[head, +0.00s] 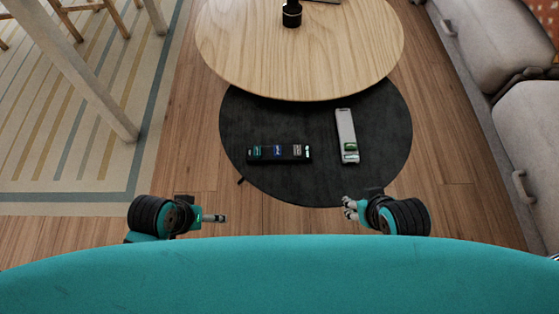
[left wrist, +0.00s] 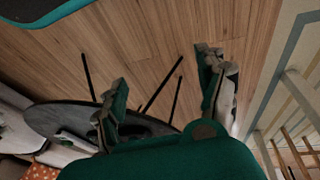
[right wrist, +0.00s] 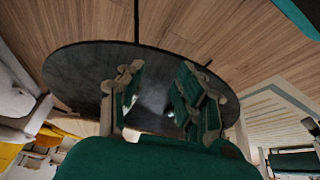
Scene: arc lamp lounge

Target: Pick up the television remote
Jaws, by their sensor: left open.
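Two long, slim remote-like objects lie on a low round black table (head: 260,118). One is black (head: 265,154) with coloured patches on its face and lies crosswise at the left. The other is pale grey (head: 345,128) with green and white patches at its near end, and points away from me at the right. I cannot tell for certain which is the television remote. My left gripper (head: 215,218) is open and empty, short of the table at its left. My right gripper (head: 348,208) is open near the table's front edge; its fingers also show apart in the right wrist view (right wrist: 160,70).
A higher round wooden table (head: 300,65) overlaps the black table's far side, with a dark bottle-like object (head: 292,14) on it. A grey sofa (head: 520,130) stands at the right. A striped rug (head: 90,110) lies at the left under a pale furniture leg.

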